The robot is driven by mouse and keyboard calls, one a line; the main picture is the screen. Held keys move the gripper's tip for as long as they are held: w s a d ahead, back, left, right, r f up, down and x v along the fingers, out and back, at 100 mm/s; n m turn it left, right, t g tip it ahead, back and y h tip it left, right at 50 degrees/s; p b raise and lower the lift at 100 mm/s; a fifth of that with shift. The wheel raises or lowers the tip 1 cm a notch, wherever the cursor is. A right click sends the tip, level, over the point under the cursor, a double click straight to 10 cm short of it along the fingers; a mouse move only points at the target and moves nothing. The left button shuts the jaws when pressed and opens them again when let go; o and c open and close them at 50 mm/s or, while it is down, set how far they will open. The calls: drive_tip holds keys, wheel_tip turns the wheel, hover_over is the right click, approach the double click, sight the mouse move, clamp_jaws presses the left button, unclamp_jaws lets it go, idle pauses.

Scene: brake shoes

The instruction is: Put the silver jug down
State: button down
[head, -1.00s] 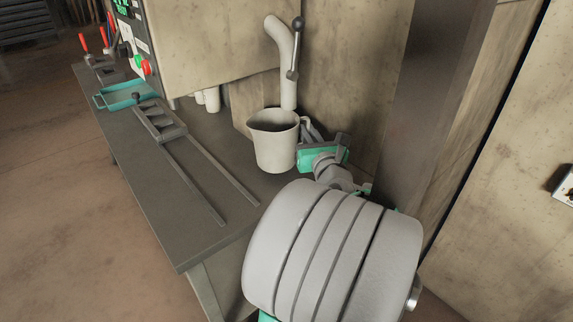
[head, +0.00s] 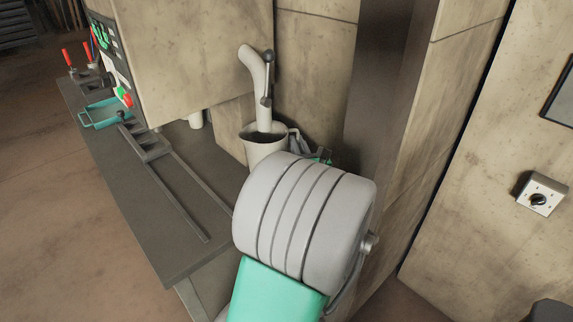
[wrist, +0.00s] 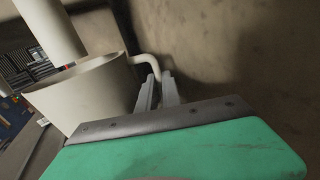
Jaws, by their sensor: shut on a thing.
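The silver jug (head: 259,150) looks pale grey, upright and wide-mouthed. It is at the back of the bench, by the lower end of a bent pipe. My arm hides its lower part in the head view, so I cannot tell whether its base touches the bench. In the wrist view the jug (wrist: 85,95) is at the left, with its handle (wrist: 148,62) reaching right to my gripper (wrist: 160,88). The fingers are shut on the handle. In the head view my gripper is mostly hidden behind my arm, to the jug's right.
The pale bent pipe (head: 262,95) with a lever stands directly above the jug's mouth. The grey bench (head: 140,200) carries rails and a teal tray (head: 103,113) farther left. A dark metal column (head: 385,90) and a stained wall stand close on the right.

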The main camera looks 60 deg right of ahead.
drive_tip(key=shift+w+f+b, duration=0.1)
drive_tip(key=shift+f+b, duration=0.6)
drive_tip(key=shift+f, duration=1.25)
drive_tip(key=shift+f, duration=0.2)
drive_tip(key=c, duration=1.5)
unclamp_jaws()
drive_tip(key=shift+c, duration=0.2)
drive_tip(key=shift+r, duration=0.25)
drive_tip(key=v, duration=1.2)
